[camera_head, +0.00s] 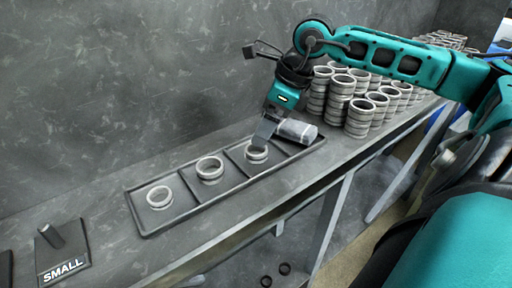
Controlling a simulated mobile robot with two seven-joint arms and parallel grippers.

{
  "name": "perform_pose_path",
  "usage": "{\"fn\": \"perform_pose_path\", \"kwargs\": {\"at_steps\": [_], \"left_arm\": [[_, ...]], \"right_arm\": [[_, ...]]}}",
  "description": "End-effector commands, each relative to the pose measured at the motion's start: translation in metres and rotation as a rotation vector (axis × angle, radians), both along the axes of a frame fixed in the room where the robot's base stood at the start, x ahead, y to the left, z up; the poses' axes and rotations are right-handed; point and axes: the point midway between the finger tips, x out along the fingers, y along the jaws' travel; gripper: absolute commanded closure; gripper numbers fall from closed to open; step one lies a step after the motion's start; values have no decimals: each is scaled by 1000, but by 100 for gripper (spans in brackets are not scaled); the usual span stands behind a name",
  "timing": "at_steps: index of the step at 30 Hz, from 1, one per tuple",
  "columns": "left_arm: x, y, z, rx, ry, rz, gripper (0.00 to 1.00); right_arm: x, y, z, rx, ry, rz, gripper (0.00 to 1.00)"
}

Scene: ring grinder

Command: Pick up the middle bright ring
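A dark tray (188,221) with three compartments lies on the bench, one bright metal ring in each. The middle ring (210,167) lies flat in the middle compartment. The left ring (159,196) lies in the left compartment. The right ring (256,155) is in the right compartment, partly covered by my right gripper. My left gripper is not in view.
Several stacks of rings (360,116) stand further right. A stand marked SMALL (63,253) is at the lower left. The wall (120,90) rises behind the bench.

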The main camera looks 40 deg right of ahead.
Motion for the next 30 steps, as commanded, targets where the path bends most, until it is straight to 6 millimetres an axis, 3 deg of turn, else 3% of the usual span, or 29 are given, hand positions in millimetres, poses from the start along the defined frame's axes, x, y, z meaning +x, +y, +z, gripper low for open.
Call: {"fn": "perform_pose_path", "kwargs": {"at_steps": [8, 18, 27, 30], "left_arm": [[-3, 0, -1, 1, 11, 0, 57], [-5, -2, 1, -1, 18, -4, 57], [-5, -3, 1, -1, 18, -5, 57], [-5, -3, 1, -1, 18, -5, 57]], "right_arm": [[4, 3, -16, 0, 1, 0, 15], [12, 8, -58, 3, 0, 0, 15], [13, 9, -62, 1, -1, 0, 15], [13, 9, -62, 1, -1, 0, 24]]}}
